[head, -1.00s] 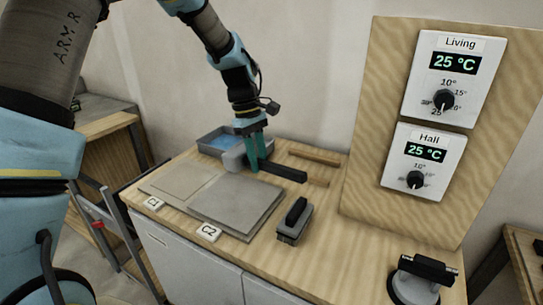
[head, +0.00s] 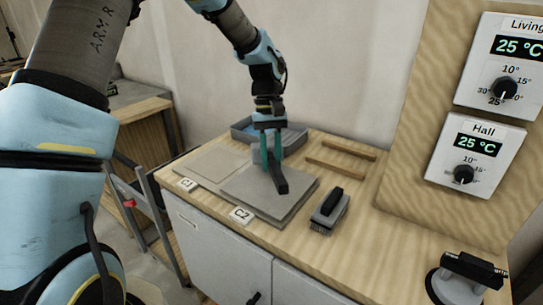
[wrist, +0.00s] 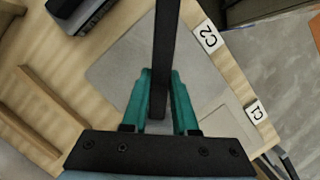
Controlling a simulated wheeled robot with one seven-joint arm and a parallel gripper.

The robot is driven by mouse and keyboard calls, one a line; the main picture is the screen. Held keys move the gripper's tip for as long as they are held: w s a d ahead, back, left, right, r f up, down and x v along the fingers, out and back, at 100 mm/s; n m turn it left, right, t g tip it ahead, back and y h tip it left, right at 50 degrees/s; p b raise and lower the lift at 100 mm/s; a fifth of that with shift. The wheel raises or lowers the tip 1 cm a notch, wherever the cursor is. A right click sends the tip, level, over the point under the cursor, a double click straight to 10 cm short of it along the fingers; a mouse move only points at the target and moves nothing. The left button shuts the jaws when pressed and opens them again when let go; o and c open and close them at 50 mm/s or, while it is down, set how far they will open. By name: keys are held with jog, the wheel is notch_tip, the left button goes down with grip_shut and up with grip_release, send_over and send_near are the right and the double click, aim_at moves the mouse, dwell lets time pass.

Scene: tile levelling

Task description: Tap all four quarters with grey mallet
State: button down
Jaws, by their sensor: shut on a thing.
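My gripper (head: 271,163) is shut on the grey mallet, whose black handle (head: 279,183) sticks out toward the front over the C2 tile. The mallet's head is mostly hidden behind the fingers. In the wrist view the dark handle (wrist: 163,50) runs up from between the green fingers (wrist: 159,100). The grey C2 tile (head: 245,188) lies on the worktop behind the C2 label (head: 241,215); the paler C1 tile (head: 210,163) lies to its left, by the C1 label (head: 187,184). I cannot tell whether the mallet touches the C2 tile.
A black-handled brush (head: 329,208) and a suction lifter (head: 462,282) stand to the right. A wooden panel with two thermostats (head: 466,168) rises at right.

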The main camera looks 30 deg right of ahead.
jog(key=shift+f+b, duration=0.85)
jog(key=shift+f, duration=0.75)
notch_tip(320, 180, up, 5)
jog(key=p, duration=0.3)
jog(key=shift+f+p, duration=0.15)
jog(key=shift+p, duration=0.25)
jog(key=shift+f, duration=0.2)
notch_tip(320, 180, down, 5)
jog(key=b, duration=0.2)
jog(key=shift+d+r+b, duration=0.1)
jog(key=shift+r+b, duration=0.05)
jog(key=shift+b, duration=0.2)
notch_tip(320, 180, up, 5)
jog(key=p, duration=0.4)
jog(key=shift+r, duration=0.15)
